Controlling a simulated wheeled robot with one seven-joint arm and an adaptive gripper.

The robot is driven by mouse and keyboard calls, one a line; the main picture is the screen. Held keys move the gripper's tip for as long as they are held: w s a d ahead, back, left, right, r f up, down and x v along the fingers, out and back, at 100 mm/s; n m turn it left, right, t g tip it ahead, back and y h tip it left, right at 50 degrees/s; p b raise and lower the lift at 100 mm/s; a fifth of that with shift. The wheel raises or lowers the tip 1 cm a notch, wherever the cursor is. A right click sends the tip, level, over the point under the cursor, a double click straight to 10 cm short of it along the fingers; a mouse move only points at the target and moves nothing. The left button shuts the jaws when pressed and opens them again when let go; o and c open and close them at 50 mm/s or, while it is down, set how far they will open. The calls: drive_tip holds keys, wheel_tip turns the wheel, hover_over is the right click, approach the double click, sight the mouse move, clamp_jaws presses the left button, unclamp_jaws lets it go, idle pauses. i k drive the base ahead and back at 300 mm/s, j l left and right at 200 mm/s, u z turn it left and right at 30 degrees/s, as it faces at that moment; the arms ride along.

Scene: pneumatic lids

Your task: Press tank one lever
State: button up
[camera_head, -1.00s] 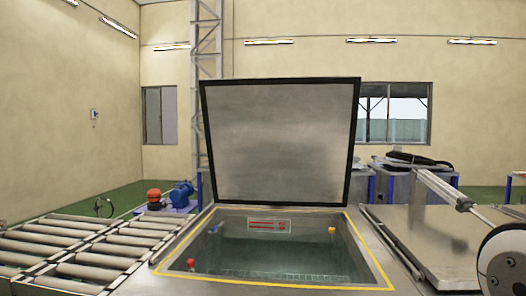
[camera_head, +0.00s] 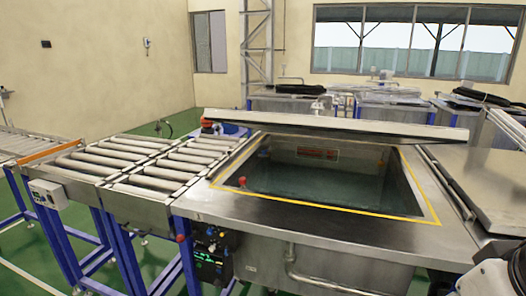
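An open tank (camera_head: 225,205) with a yellow-lined rim stands in the middle of the head view, with water inside. Its lid (camera_head: 330,124) shows nearly edge-on as a long thin slab above the far rim, and the opening is uncovered. A small red knob (camera_head: 241,182) shows at the tank's left inner side. Another red knob (camera_head: 181,238) hangs by the front left corner, near a dark control unit (camera_head: 208,262) with green lit digits. I cannot tell which part is the tank one lever. My gripper is not in view; part of my arm shows at the lower right.
A roller conveyor (camera_head: 150,160) joins the tank on the left, with a grey switch box (camera_head: 48,194) on its front. A closed metal lid (camera_head: 490,185) lies at the right. More tanks stand behind. Green floor shows at lower left.

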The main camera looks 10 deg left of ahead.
sight(180, 238)
drive_tip(key=i+j+u, duration=0.15)
drive_tip(key=j+u, duration=0.25)
drive_tip(key=i+j+u, duration=0.15)
drive_tip(key=j+u, duration=0.25)
